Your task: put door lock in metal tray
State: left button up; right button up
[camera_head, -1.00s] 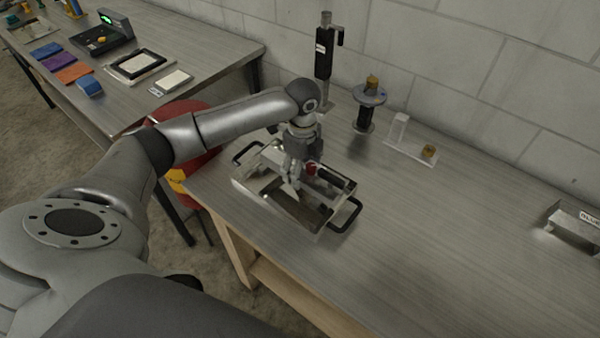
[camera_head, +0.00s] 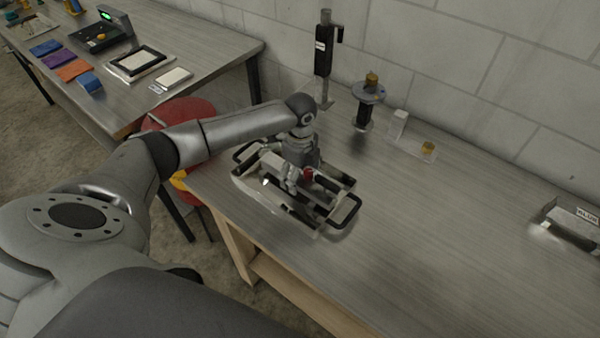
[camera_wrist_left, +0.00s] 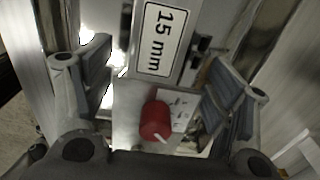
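A metal tray (camera_head: 254,192) with black handles stands on the near left of the grey workbench. My left gripper (camera_head: 291,188) points down over its middle, low within its outline. In the left wrist view, the fingers of my left gripper (camera_wrist_left: 160,90) are apart, with no object clearly pinched. A red cylindrical part (camera_wrist_left: 155,120) on a bright metal plate shows between them; it also shows beside the gripper in the head view (camera_head: 308,173). A "15 mm" label (camera_wrist_left: 162,38) is above it. I cannot tell for certain which part is the door lock. My right gripper is out of view.
Behind the tray stand a black upright tool (camera_head: 323,50) and a dark round-topped device (camera_head: 367,100). A clear holder (camera_head: 410,145) is right of them. A labelled metal box (camera_head: 568,222) is at the right edge. The bench's middle right is clear.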

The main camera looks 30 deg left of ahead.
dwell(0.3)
pick_arm(q)
notch_tip(320, 180, up, 12)
jog(key=shift+r+b, duration=0.15)
jog(key=shift+b, duration=0.75)
